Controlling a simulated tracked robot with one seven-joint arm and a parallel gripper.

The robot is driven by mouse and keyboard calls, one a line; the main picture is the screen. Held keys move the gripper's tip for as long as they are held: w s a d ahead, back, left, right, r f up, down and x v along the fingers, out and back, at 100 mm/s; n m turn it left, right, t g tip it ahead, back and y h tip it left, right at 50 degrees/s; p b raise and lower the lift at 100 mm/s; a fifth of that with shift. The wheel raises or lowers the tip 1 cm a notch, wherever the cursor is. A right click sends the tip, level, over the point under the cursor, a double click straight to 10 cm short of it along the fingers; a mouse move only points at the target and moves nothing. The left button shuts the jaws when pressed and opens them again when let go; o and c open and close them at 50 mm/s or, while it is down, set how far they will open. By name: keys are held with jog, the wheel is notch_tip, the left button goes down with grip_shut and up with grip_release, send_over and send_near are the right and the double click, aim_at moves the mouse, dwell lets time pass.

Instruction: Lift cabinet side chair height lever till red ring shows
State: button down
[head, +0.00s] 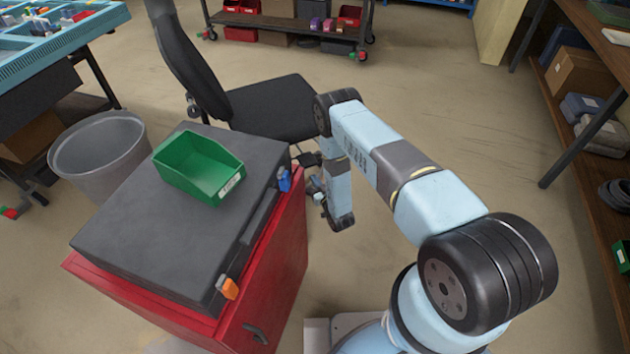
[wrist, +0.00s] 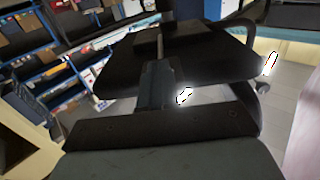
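The black office chair (head: 272,106) stands behind the red cabinet (head: 275,270), its backrest to the left and its seat reaching right towards my arm. In the wrist view a dark, flat chair seat (wrist: 205,62) fills the upper middle. My gripper (head: 316,187) is low beside the cabinet's far right corner, near the front of the seat. It is small and partly hidden by my arm, so I cannot tell whether its fingers are open. I cannot make out the height lever or a red ring clearly. Small bright white patches show near the seat in the wrist view.
A green bin (head: 198,168) sits on the cabinet's dark top. A grey waste bin (head: 100,155) stands left of the cabinet. A wooden shelf (head: 585,110) lines the right side and a red-bin cart (head: 290,22) the back. Open floor lies between.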

jog(key=shift+w+d, duration=0.1)
jog(key=shift+w, duration=0.3)
jog(key=shift+w, duration=0.1)
jog(key=shift+x, duration=3.65)
